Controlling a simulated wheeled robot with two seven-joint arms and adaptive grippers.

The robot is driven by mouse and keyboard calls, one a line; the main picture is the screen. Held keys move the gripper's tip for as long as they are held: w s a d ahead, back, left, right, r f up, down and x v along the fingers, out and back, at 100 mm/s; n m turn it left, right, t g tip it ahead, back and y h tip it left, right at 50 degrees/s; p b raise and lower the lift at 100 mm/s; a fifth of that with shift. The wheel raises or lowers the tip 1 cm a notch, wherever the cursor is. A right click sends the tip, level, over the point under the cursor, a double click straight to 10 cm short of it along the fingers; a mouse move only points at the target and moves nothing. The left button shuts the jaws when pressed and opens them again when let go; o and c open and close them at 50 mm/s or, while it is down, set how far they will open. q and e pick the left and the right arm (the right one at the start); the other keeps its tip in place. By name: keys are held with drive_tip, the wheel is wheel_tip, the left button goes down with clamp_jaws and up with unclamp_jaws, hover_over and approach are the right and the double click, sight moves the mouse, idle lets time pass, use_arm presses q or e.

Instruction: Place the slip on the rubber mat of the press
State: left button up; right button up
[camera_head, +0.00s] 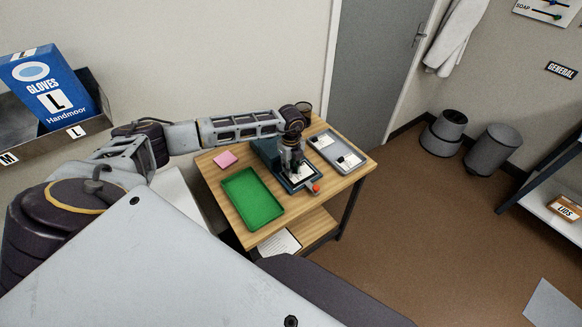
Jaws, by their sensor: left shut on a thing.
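The press (267,151) is a dark teal device with a red knob, standing at the back middle of the small wooden table. My left gripper (296,171) points down over the press's flat bed. It is shut on the slip (304,175), a small white piece that shows just beside the fingertips, over the bed. The gripper hides part of the slip and most of the rubber mat. I cannot tell whether the slip touches the mat. My right gripper is not in view.
A green tray (229,182) lies at the table's front left, with a pink pad (225,159) behind it. A grey tray (350,166) with white paper and dark items lies right of the press. Papers lie on the lower shelf. Bins stand on the floor at right.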

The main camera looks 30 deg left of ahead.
use_arm(q)
drive_tip(key=shift+f, duration=0.1)
drive_tip(key=o, duration=0.3)
drive_tip(key=shift+f, duration=0.1)
drive_tip(key=o, duration=0.5)
drive_tip(key=shift+c, duration=0.2)
drive_tip(key=shift+r, duration=0.25)
wheel_tip(320, 180, up, 12)
drive_tip(key=b, duration=0.1)
drive_tip(key=shift+b, duration=0.35)
